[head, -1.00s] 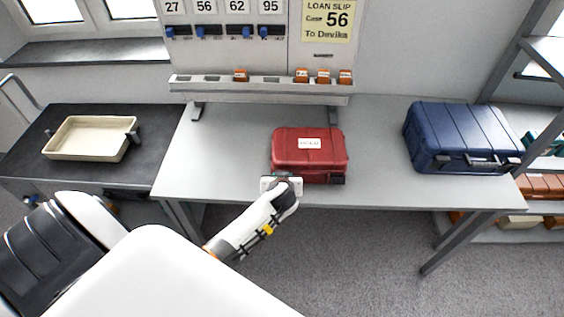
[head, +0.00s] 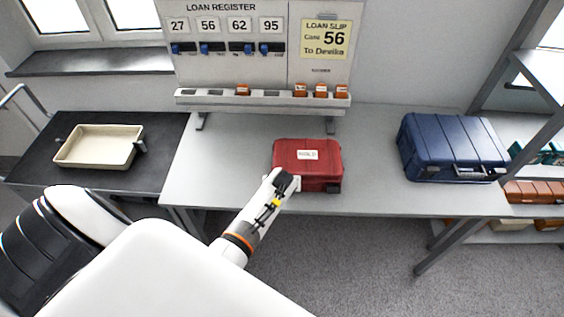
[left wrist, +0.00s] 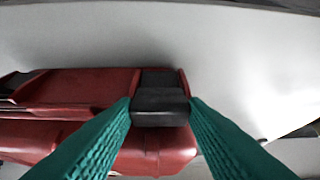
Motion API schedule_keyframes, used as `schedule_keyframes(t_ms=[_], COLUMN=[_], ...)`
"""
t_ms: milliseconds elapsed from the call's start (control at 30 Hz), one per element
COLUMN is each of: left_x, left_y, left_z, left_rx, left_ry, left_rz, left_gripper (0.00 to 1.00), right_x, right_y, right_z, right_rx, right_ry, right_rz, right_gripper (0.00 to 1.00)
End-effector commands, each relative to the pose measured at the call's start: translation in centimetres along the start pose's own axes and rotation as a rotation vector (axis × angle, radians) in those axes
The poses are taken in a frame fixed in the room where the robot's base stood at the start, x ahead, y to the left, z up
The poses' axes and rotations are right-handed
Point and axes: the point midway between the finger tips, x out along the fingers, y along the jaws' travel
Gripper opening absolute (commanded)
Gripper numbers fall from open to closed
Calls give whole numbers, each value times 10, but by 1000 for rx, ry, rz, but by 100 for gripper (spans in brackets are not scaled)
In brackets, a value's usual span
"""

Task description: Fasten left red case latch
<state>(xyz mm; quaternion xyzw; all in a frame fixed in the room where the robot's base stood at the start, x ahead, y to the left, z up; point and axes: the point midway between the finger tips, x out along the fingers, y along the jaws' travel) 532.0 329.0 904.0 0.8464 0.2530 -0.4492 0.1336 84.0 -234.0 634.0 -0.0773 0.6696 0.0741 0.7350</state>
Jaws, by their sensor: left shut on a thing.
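The red case (head: 325,158) lies closed on the grey table, with a white label on top. My left gripper (head: 284,182) is at the left part of the case's front edge. In the left wrist view, the green fingers of my left gripper (left wrist: 160,108) stand on both sides of the black left latch (left wrist: 159,102), shut on it. The red case (left wrist: 80,88) shows behind the fingers, with the seam visible to the left of the latch. Whether the latch is fully seated cannot be told. My right gripper is not in view.
A blue case (head: 450,140) stands at the table's right, and a beige tray (head: 68,160) on the dark bench at left. A board (head: 260,68) with numbers and a loan slip (head: 326,40) rises behind. The grey table (head: 225,175) is clear around the red case.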

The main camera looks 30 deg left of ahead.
Motion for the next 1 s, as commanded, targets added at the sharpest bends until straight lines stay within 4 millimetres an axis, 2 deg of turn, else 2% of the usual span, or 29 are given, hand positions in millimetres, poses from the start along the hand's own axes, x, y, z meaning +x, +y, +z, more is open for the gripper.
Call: schedule_keyframes(t_ms=[67,100,233,533,667,833,1000], left_x=[0,0,0,-1,-8,-31,-66], left_y=[0,0,0,0,1,0,1], left_z=[-1,-1,-1,0,0,1,1], left_rx=[-2,-2,-2,-2,-1,-4,-5], left_ry=[1,1,1,1,2,3,2], left_rz=[1,1,1,1,2,3,4], left_gripper=[16,41,61,61,61,61,61], right_x=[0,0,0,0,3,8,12], right_y=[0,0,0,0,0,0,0], right_z=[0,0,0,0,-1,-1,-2], right_rx=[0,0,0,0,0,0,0], right_ry=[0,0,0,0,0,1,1], right_rz=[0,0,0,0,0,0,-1], right_gripper=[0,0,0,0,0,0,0])
